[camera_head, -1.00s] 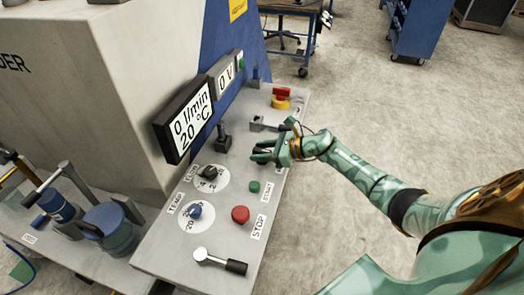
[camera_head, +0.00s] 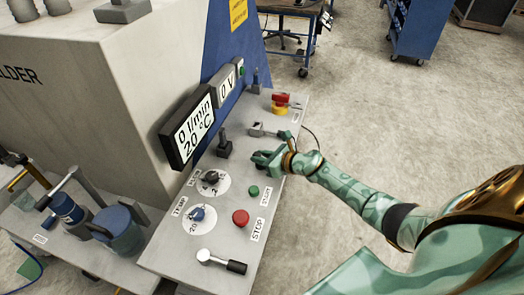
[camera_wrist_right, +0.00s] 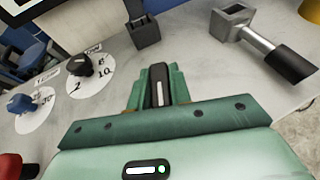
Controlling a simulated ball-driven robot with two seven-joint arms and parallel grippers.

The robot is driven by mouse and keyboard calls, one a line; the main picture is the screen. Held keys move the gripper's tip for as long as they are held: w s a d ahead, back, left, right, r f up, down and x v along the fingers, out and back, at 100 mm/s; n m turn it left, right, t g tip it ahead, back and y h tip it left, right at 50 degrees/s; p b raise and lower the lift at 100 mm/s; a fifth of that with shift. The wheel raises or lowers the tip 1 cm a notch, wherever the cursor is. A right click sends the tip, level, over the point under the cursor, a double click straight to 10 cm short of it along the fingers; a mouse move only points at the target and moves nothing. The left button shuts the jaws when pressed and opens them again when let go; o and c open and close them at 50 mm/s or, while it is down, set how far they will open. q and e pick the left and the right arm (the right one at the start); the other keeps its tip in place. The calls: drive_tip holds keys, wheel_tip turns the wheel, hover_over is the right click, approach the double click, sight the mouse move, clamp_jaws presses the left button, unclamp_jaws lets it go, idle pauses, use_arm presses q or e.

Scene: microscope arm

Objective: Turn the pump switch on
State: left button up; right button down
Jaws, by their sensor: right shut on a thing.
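My right gripper (camera_head: 264,160) is over the right side of the sloped grey control panel (camera_head: 190,262). In the right wrist view its green fingers (camera_wrist_right: 158,92) are shut around a dark upright switch with a pale stripe (camera_wrist_right: 159,85). Its base and any label are hidden by the gripper, so I cannot read whether it is marked as the pump switch. The display (camera_head: 193,127) reads 0 l/min and 20 °C. My left gripper is not in view.
Near the gripper are a grey lever with a dark handle (camera_head: 267,131), an upright dark lever (camera_head: 224,146) and the green START button (camera_head: 254,190). A black dial knob (camera_head: 210,177), blue TEMP knob (camera_head: 197,214), red STOP button (camera_head: 241,217) and red-yellow emergency button (camera_head: 280,101) surround it.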

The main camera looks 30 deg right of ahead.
drive_tip(key=m+h+p, duration=0.3)
drive_tip(key=h+p, duration=0.1)
drive_tip(key=shift+r+m+t, duration=0.15)
drive_tip(key=shift+m+t, duration=0.15)
drive_tip(key=shift+t, duration=0.1)
drive_tip(key=shift+a+m+h+p, duration=0.1)
drive_tip(key=shift+m+h+p, duration=0.7)
drive_tip(key=shift+h, duration=0.2)
drive_tip(key=shift+m+h+p, duration=0.4)
drive_tip(key=shift+m+h, duration=0.8)
drive_tip(key=shift+f+m+g+h, duration=0.25)
drive_tip(key=shift+m+g+h, duration=0.35)
drive_tip(key=shift+m+h, duration=0.4)
drive_tip(key=shift+m+g+h+b, duration=0.55)
drive_tip(key=shift+m+h, duration=0.15)
drive_tip(key=shift+h, duration=0.2)
drive_tip(key=shift+m+g+h+b, duration=0.9)
drive_tip(key=shift+m+h, duration=0.2)
drive_tip(key=shift+m, duration=0.1)
drive_tip(key=shift+m+g+h+b, duration=0.25)
drive_tip(key=shift+m+h+b, duration=0.05)
drive_tip(key=shift+m+h, duration=0.1)
drive_tip(key=shift+r, duration=0.1)
